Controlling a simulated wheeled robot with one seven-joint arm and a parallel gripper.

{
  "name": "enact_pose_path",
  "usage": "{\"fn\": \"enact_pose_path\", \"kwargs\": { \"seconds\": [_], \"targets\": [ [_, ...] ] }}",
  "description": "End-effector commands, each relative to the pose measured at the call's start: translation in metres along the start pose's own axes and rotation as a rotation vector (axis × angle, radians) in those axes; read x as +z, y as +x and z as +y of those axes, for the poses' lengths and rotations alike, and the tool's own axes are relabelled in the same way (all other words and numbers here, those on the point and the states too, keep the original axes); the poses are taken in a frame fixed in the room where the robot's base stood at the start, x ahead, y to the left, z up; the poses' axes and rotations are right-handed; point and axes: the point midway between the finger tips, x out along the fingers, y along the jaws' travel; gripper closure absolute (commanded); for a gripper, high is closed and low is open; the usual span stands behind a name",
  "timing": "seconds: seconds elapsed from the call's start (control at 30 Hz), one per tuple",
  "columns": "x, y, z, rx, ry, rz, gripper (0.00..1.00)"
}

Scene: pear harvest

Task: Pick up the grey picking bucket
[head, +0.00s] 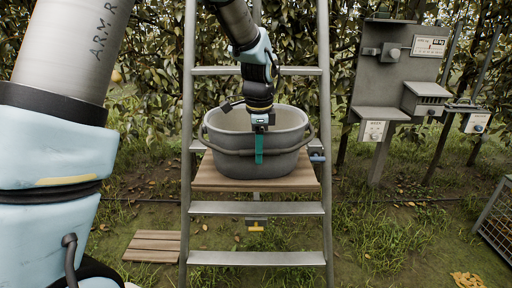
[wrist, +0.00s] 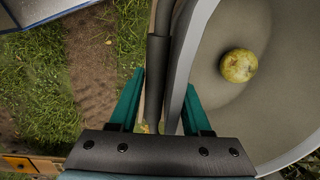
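The grey picking bucket (head: 235,165) stands upright on a wooden board on the ladder. Its dark handle lies folded down along the front, with a grip that shows in the wrist view (wrist: 157,80). My gripper (head: 259,148) points down at the bucket's front wall; one teal finger shows outside it. In the wrist view my gripper (wrist: 160,98) is open, with the handle grip and the bucket's rim (wrist: 188,65) between its fingers. The right finger is on the inner side of the rim, partly hidden. A yellow-green pear (wrist: 239,66) lies inside the bucket.
The metal ladder's rails (head: 326,120) flank the bucket on both sides. The wooden board (head: 215,180) carries it. A grey weighing post (head: 380,85) stands at the right, with a wire crate (head: 495,220) at the right edge. A wooden pallet (head: 152,246) lies on the grass.

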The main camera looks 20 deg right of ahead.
Motion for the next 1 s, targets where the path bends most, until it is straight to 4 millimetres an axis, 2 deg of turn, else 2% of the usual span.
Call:
{"fn": "enact_pose_path", "kwargs": {
  "seconds": [0.07, 0.4, 1.0],
  "targets": [
    [0.0, -0.0002, 0.0, 0.0, 0.0, 0.0, 0.62],
    [-0.0001, -0.0003, -0.0002, -0.001, 0.0, 0.0, 1.0],
    [-0.0001, -0.0006, -0.0005, -0.001, 0.0, 0.001, 1.0]
  ]
}}
